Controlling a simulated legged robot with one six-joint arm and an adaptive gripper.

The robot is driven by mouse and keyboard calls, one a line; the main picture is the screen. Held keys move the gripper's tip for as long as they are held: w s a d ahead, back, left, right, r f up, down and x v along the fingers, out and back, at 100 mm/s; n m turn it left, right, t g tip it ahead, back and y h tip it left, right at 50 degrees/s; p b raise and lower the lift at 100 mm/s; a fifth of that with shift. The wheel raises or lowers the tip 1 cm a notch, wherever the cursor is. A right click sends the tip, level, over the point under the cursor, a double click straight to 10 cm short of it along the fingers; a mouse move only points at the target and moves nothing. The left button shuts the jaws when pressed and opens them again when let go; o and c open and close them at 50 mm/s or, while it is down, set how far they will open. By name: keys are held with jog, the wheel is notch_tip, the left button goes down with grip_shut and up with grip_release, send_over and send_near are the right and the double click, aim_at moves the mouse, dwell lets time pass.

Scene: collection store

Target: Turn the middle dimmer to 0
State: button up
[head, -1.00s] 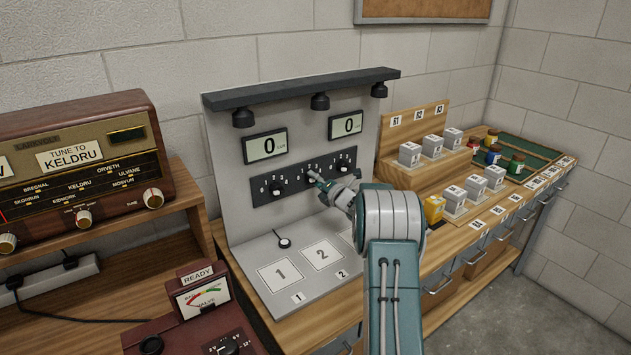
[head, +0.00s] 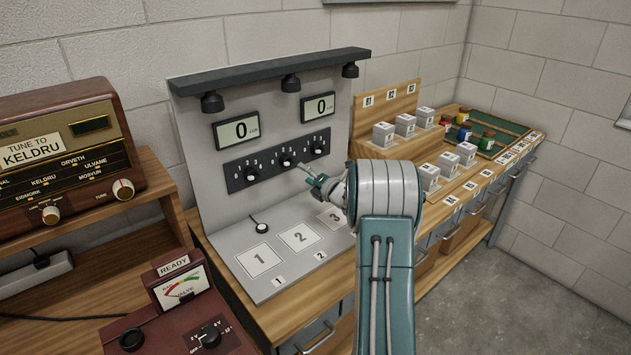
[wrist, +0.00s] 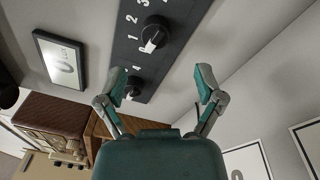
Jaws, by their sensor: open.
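The dimmer strip (head: 268,166) is a dark bar with three black knobs on the upright grey panel. My gripper (head: 311,179) is open and empty, just right of and below the middle dimmer in the head view. In the wrist view my gripper (wrist: 155,88) has its two teal fingers spread apart. The middle dimmer (wrist: 155,36) appears above the fingers, with its white pointer towards the bottom; the left dimmer (wrist: 133,88) shows lower. I see no finger touching a knob.
Two displays above the strip, left (head: 236,131) and right (head: 318,106), both read 0. Lamps hang from a dark rail (head: 270,72). A red radio (head: 60,150) and a meter box (head: 180,290) stand left. White blocks (head: 405,125) stand right.

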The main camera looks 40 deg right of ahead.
jog(key=s, duration=0.5)
jog(key=shift+d+f, duration=0.15)
jog(key=shift+d, duration=0.15)
jog(key=s+a+r+m+g+h, duration=0.4)
jog(key=a+r+m+g+h, duration=0.15)
jog(key=a+r+m, duration=0.75)
jog(key=s+a+f+m+g+y, duration=0.1)
jog(key=s+a+m+g, duration=0.1)
jog(key=s+a, duration=0.5)
jog(key=s+a+f+m+g+y, duration=0.1)
jog(key=s+a+m, duration=0.4)
jog(key=s, duration=0.7)
jog(key=s+a+f+m+g+y, duration=0.1)
jog(key=s+a+m+g, duration=0.3)
jog(key=s+a, duration=0.5)
jog(key=shift+s+f, duration=0.35)
jog(key=shift+f, duration=0.5)
